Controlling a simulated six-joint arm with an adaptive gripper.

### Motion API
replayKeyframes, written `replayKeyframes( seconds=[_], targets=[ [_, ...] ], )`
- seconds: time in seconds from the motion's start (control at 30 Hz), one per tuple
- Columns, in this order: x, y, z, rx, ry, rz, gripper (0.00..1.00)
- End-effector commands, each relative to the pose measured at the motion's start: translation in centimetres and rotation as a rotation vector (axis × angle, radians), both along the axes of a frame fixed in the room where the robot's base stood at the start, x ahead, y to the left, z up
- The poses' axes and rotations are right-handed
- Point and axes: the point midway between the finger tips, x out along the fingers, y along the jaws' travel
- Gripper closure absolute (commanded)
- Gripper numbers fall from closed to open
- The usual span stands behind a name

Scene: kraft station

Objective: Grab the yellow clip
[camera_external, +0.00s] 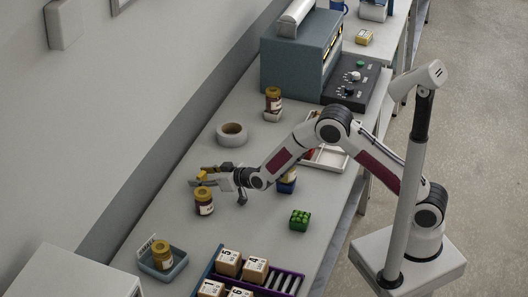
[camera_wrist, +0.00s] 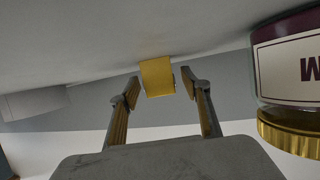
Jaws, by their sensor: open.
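The yellow clip (camera_wrist: 157,77) is a small yellow block in the wrist view, at the middle, just ahead of my fingertips and in line with the gap between them. My gripper (camera_wrist: 160,90) is open, with one finger on each side of that gap and nothing visibly held. In the external view my gripper (camera_external: 199,179) is low over the table beside a brown jar (camera_external: 204,203). Yellow shows around the fingers there, but I cannot tell clip from finger pads. I cannot tell whether the fingers touch the clip.
The jar, gold-lidded, also looms close at the right of the wrist view (camera_wrist: 290,70). Table left of the gripper is clear.

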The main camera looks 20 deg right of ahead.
Motion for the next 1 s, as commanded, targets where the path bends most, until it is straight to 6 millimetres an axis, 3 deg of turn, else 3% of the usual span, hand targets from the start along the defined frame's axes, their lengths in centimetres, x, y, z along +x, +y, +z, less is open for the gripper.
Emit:
replayKeyframes(
  seconds=[0.27,0.4,1.0],
  targets=[
    [0.0,0.0,0.0,0.000,0.000,0.000,0.53],
    [0.0,0.0,0.0,0.000,0.000,0.000,0.86],
    [0.0,0.0,1.1,0.001,-0.002,0.000,0.86]
  ],
)
